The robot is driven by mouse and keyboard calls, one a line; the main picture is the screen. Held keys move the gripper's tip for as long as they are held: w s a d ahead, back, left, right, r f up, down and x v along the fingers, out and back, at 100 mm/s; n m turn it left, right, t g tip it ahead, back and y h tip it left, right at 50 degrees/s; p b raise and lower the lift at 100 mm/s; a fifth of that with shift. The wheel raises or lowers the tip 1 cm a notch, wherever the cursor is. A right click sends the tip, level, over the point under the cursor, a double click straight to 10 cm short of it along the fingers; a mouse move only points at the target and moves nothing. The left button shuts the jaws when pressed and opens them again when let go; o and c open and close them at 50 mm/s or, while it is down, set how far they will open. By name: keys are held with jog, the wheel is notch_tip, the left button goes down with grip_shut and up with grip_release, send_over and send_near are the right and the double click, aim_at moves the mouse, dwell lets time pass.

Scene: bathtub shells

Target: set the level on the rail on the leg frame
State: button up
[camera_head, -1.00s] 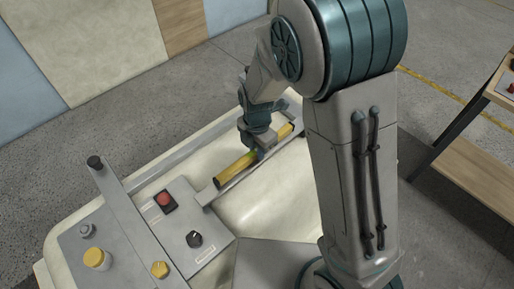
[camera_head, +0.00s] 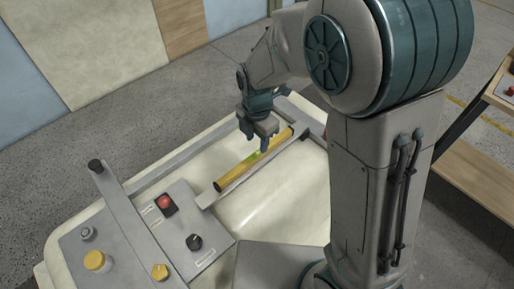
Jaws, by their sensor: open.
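The yellow level (camera_head: 235,174), with dark ends and a green vial near its middle, lies lengthwise along the grey rail (camera_head: 208,197). The rail is part of the grey leg frame (camera_head: 167,163) on the pale tub shell. My gripper (camera_head: 257,143) is open and empty. It hangs just above and behind the level, and a small gap appears between its fingers and the level. The far end of the level is partly close to the rail's end; exact contact beneath it is hidden.
A wooden shelf (camera_head: 470,170) stands at the right.

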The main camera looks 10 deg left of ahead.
aim_at(257, 154)
notch_tip(257, 154, up, 6)
jog(key=s+d+r+m+t, duration=0.1)
jog(key=s+d+m, duration=0.3)
jog(key=m, duration=0.5)
jog(key=s+d+r+m+t, duration=0.1)
jog(key=s+d+r+m, duration=0.2)
jog(key=d+m, duration=0.6)
jog(key=s+d+r+m+t, duration=0.1)
jog(key=s+d+r+m, duration=0.1)
jog(key=s+d+m, duration=0.3)
jog(key=d+m, duration=0.2)
jog(key=m, duration=0.2)
jog(key=shift+s+r+m, duration=0.25)
jog(key=shift+s+m, duration=0.05)
jog(key=shift+s, duration=0.05)
jog(key=shift+c, duration=0.6)
